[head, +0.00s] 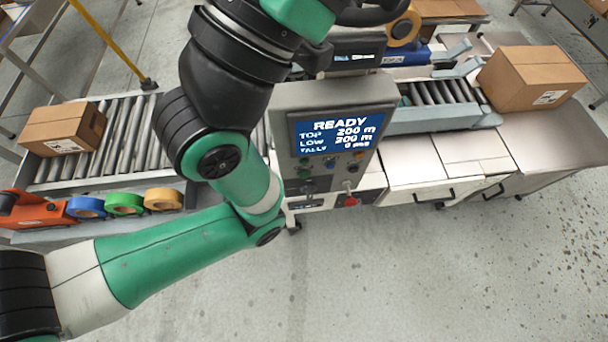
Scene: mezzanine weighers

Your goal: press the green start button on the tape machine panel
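The tape machine panel (284,118) is a grey box facing me in the middle of the head view. Its blue screen (336,131) reads READY, TOP 200 m, LOW 200 m, with a smaller last line. Below the screen are small buttons. A green one (305,174) sits at the panel's lower left, close beside my arm's edge in the picture. My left arm comes in from the lower left, bends beside the panel and runs up out of the top edge. My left gripper is not visible, and neither is my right gripper.
A red knob (350,201) is below the panel. A roller conveyor with a carton (62,129) lies left; another carton (531,77) sits right. Blue (87,207), green (124,204) and tan (163,199) tape rolls stand by an orange tool (35,210). The front floor is clear.

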